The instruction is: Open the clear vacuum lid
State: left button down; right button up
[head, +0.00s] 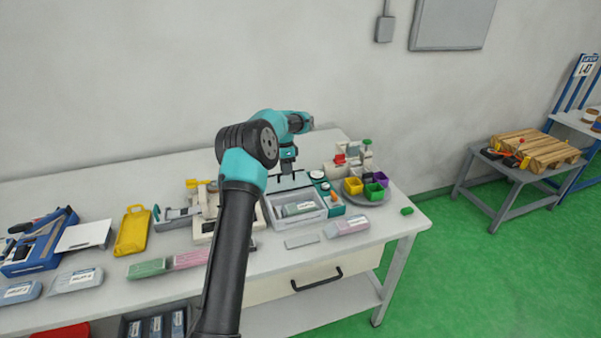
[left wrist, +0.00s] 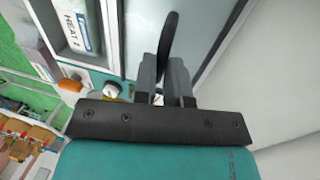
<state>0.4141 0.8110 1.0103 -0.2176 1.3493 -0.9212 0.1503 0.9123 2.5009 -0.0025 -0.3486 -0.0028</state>
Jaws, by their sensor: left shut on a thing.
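The vacuum box (head: 312,217) is a white open-topped tray near the right part of the table, with a labelled pack inside. Its clear lid (head: 284,184) appears as a pale panel at the back of the box, seemingly raised; its exact angle is hard to tell. In the left wrist view the lid (left wrist: 198,35) is a pale, see-through panel beside the white box wall. My left gripper (head: 288,172) is above the back of the box. Its fingers (left wrist: 166,82) are shut on a dark lid handle (left wrist: 168,35). My right gripper is not in view.
A teal device (head: 331,203) and a round tray with coloured cups (head: 354,187) stand right of the box. A white-pink pack (head: 347,227) and a grey bar (head: 302,241) lie in front. A yellow tray (head: 133,231) is at left.

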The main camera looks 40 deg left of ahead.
pick_arm(q)
jog(key=c, duration=1.2)
grip_release()
jog(key=shift+o, duration=0.2)
jog(key=shift+r, duration=0.1)
